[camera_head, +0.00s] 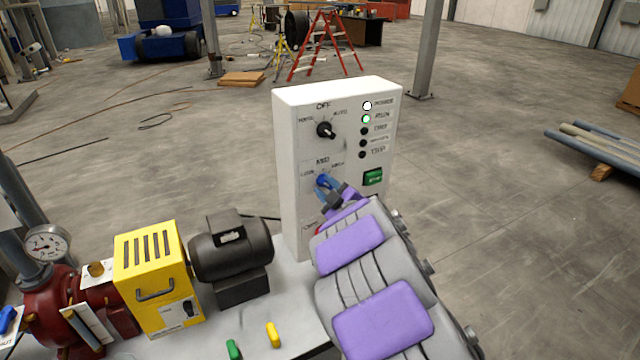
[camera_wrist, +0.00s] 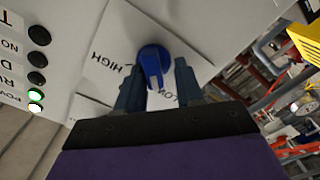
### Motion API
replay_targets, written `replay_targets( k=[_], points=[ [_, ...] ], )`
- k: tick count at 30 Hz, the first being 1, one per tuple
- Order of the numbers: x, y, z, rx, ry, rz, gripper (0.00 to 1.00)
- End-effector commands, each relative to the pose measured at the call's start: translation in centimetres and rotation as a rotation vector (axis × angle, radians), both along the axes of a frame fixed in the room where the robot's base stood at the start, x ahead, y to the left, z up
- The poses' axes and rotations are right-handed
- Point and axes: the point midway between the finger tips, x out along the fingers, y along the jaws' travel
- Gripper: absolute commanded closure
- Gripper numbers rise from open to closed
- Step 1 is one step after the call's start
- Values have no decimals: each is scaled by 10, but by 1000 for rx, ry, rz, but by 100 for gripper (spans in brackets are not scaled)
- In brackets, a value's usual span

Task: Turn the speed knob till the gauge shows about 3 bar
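The blue speed knob (camera_wrist: 153,65) is on the white control panel (camera_head: 287,140), below the black selector. In the wrist view its ridge points down the picture, toward the LOW label; HIGH is at its left. My gripper (camera_wrist: 158,75) is open, with one finger on each side of the knob. Gaps show between fingers and knob, so it does not look gripped. In the head view my gripper (camera_head: 333,190) is at the knob (camera_head: 322,180), partly covering it. The round gauge (camera_head: 46,244) is at the far left; its dial is too small to read surely.
A black selector (camera_head: 325,130) and a green button (camera_head: 373,177) are close by on the panel. The top two lamps are lit, white and green. A black motor (camera_head: 230,248) and a yellow box (camera_head: 150,275) stand left of my arm.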

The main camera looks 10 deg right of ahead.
Motion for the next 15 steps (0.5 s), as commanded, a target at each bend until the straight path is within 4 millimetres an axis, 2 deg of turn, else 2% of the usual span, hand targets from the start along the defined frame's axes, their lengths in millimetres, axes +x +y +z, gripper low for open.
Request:
replay_targets(
  k=[7, 15],
  points=[
    [1, 0, 2, 1, -3, -5, 56],
    [1, 6, 2, -4, -4, -4, 82]
  ],
)
